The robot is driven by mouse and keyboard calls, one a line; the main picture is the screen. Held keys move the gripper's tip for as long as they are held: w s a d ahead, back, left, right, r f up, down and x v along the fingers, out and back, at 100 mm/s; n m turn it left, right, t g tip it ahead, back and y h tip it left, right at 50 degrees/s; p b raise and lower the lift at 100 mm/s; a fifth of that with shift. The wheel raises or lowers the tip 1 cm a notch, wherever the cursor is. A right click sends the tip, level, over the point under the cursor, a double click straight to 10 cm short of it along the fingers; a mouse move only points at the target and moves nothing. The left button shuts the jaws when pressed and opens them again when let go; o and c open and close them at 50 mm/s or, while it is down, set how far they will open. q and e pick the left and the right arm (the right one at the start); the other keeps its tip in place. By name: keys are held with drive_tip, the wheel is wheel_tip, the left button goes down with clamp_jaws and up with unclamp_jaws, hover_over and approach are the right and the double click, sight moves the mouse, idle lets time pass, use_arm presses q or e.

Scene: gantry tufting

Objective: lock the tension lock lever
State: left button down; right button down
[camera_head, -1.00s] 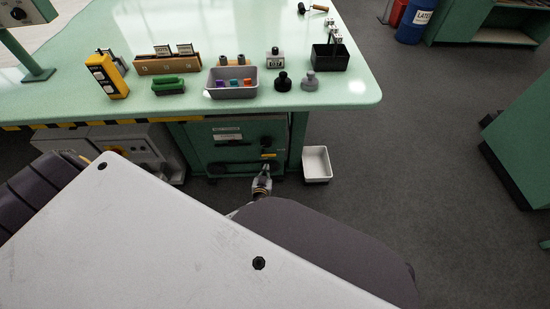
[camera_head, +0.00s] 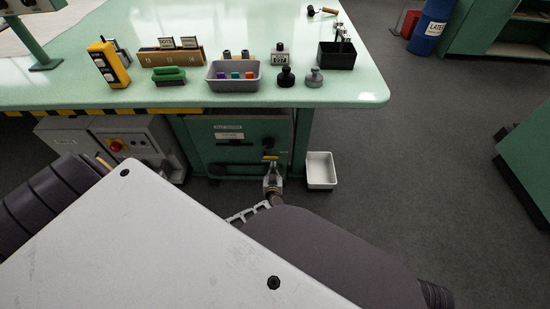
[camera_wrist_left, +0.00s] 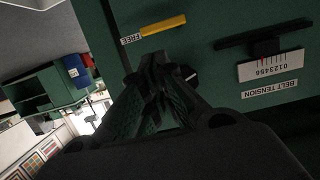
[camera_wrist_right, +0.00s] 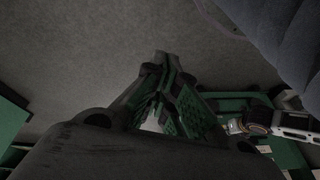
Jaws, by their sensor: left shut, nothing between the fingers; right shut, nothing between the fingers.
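The tension lock lever has a yellow handle (camera_wrist_left: 163,25) on the dark green cabinet panel, beside a FREE label (camera_wrist_left: 131,39) in the left wrist view. It also shows as a small yellow bar (camera_head: 270,158) in the head view. My left gripper (camera_wrist_left: 160,62) is shut and empty, its tips close to the panel just below the yellow handle. Whether they touch it I cannot tell. A dark round part partly shows behind the fingertips. In the head view the left gripper (camera_head: 272,168) is in front of the panel. My right gripper (camera_wrist_right: 164,66) is shut and empty over the grey floor.
A belt tension scale (camera_wrist_left: 271,65) with a black slider sits on the same panel. The bench top (camera_head: 350,95) overhangs the cabinet. A white bin (camera_head: 320,171) stands on the floor right of it, and a grey control box (camera_head: 120,141) left.

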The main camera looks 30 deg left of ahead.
use_arm(q)
drive_tip(key=shift+w, duration=0.1)
idle(0.3)
